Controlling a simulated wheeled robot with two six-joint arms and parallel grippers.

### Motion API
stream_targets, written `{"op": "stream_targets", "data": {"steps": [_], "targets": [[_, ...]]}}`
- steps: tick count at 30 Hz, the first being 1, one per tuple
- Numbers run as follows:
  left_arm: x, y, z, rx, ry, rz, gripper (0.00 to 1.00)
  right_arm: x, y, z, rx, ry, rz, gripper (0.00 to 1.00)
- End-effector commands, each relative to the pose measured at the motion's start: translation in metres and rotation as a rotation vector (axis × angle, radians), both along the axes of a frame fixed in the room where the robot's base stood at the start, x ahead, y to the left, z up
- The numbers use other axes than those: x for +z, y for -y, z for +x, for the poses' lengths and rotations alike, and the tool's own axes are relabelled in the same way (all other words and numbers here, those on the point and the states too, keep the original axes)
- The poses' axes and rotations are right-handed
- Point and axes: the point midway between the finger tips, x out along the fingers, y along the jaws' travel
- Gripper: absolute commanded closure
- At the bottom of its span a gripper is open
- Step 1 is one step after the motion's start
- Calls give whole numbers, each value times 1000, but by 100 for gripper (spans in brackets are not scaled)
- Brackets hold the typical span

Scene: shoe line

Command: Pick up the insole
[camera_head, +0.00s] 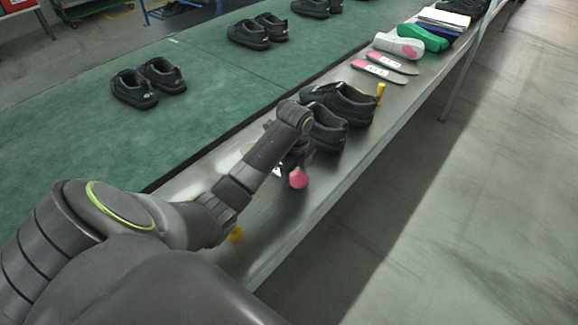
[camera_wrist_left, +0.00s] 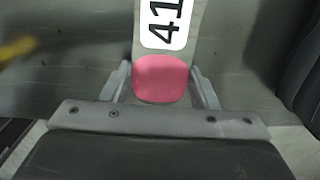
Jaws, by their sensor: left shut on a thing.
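My left gripper (camera_head: 292,163) is over the metal bench, just in front of a pair of black shoes (camera_head: 338,106). It is shut on an insole with a pink heel (camera_head: 298,178). In the left wrist view the two fingers (camera_wrist_left: 163,88) stand on either side of the pink heel (camera_wrist_left: 160,78), and a white label reading 41 (camera_wrist_left: 166,22) shows beyond it. Most of the insole is hidden by the gripper in the head view. Whether it touches the bench is unclear. My right gripper is not in view.
Two more insoles (camera_head: 384,72) with pink ends lie farther along the bench, near white (camera_head: 398,46) and green (camera_head: 424,38) items. A yellow peg (camera_head: 380,93) stands beside the black shoes. Several black shoes sit on the green belt (camera_head: 215,90) at left.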

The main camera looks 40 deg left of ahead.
Motion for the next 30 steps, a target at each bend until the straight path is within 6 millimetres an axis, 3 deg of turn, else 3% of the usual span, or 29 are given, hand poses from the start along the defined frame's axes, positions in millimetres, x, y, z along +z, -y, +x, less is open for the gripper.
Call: {"op": "stream_targets", "data": {"steps": [6,9,15,21,30], "targets": [[32,-1,2,-1,6,2,68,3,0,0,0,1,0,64],[61,0,1,-2,5,1,68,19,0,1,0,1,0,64],[83,0,1,0,1,-1,68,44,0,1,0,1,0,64],[96,0,1,0,1,-1,68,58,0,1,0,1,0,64],[99,0,1,0,1,-1,68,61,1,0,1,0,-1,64]]}}
